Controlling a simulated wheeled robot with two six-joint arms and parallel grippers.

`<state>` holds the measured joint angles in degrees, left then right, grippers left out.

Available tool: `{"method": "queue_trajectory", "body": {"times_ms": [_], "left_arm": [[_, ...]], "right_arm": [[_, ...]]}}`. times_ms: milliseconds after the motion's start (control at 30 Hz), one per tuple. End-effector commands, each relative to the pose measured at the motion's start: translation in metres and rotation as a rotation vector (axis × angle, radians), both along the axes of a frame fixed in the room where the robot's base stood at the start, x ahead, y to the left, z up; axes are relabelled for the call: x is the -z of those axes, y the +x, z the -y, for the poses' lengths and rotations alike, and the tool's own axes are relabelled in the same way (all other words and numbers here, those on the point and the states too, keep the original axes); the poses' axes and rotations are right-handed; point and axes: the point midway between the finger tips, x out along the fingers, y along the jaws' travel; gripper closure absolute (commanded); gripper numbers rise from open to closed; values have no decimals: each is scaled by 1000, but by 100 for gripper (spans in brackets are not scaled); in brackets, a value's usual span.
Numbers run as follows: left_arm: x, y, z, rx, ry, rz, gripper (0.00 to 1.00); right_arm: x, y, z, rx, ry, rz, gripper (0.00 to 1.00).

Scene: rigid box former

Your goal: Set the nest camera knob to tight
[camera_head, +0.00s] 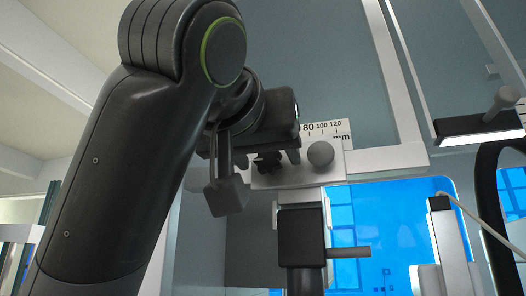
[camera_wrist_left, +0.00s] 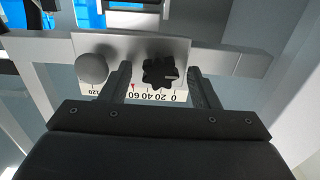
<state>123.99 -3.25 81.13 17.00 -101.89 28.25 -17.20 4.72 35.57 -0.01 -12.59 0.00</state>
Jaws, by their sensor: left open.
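A black star-shaped knob (camera_wrist_left: 160,71), which looks like the nest camera knob, sits on a light metal plate (camera_wrist_left: 125,48) in the left wrist view. It has a pale line on its face. My left gripper (camera_head: 256,172) is open, with one finger on each side of this knob and visible gaps between. In the head view the knob (camera_head: 267,163) is dark and partly covered by the gripper. A mm scale (camera_wrist_left: 148,95) with a red pointer (camera_wrist_left: 134,87) runs along the plate. My right gripper is not in view.
A grey ball knob (camera_head: 320,153) is on the same plate, just outside one finger. A black block (camera_head: 301,236) with a side rod (camera_head: 348,252) hangs below. A light frame bar (camera_head: 385,159) extends right. Another black-edged bar with a grey handle (camera_head: 502,103) is at right.

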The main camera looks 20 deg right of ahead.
Motion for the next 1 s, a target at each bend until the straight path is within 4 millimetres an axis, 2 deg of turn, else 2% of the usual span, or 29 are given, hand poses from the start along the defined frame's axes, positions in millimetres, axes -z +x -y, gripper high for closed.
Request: {"method": "queue_trajectory", "body": {"times_ms": [67,367,733,1000], "left_arm": [[0,0,0,0,0,0,48],[0,0,0,0,0,0,88],[1,-1,0,0,48,32,89],[2,-1,0,-2,201,136,89]], "right_arm": [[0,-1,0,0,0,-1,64],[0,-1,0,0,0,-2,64],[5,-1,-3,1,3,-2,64],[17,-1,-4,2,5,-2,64]]}}
